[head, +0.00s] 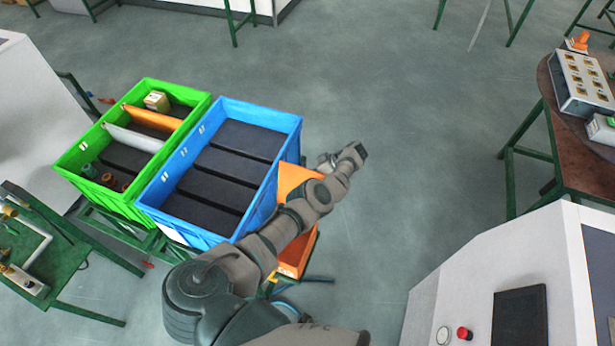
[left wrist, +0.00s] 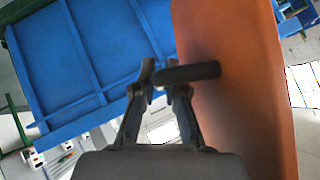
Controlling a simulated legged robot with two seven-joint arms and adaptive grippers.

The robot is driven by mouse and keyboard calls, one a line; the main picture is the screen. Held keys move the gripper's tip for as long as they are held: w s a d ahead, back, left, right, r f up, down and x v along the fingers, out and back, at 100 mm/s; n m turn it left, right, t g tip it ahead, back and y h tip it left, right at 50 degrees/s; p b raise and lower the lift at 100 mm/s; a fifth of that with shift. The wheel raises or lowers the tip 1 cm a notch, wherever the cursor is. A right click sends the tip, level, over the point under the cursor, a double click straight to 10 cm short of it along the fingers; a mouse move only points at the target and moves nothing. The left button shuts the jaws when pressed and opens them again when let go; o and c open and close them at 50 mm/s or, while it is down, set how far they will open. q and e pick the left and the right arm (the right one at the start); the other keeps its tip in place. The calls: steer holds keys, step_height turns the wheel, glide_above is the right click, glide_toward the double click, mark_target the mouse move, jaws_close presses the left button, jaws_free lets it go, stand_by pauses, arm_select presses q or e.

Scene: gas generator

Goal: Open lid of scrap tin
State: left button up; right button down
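The orange scrap tin (head: 296,262) stands right of the blue crate in the head view, and my left arm covers much of it. An orange panel (head: 292,179) shows above the arm; I cannot tell how far the lid is raised. In the left wrist view a broad orange surface (left wrist: 245,115) fills the right, with a dark bar handle (left wrist: 200,71) sticking out to the left. My right gripper is in neither view.
The blue crate (head: 290,122) and green crate (head: 205,100) stand beside the tin on a green frame. A white machine (head: 450,275) is at lower right, a brown round table (head: 577,152) at right. Open floor (head: 420,130) lies between.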

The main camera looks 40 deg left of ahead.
arm_select(q)
steer(key=o, duration=0.5)
steer(key=shift+a, duration=0.1)
steer(key=shift+w+r, duration=0.1)
steer(key=shift+r, duration=0.55)
step_height(320, 180, up, 9)
steer(key=shift+f, duration=0.2)
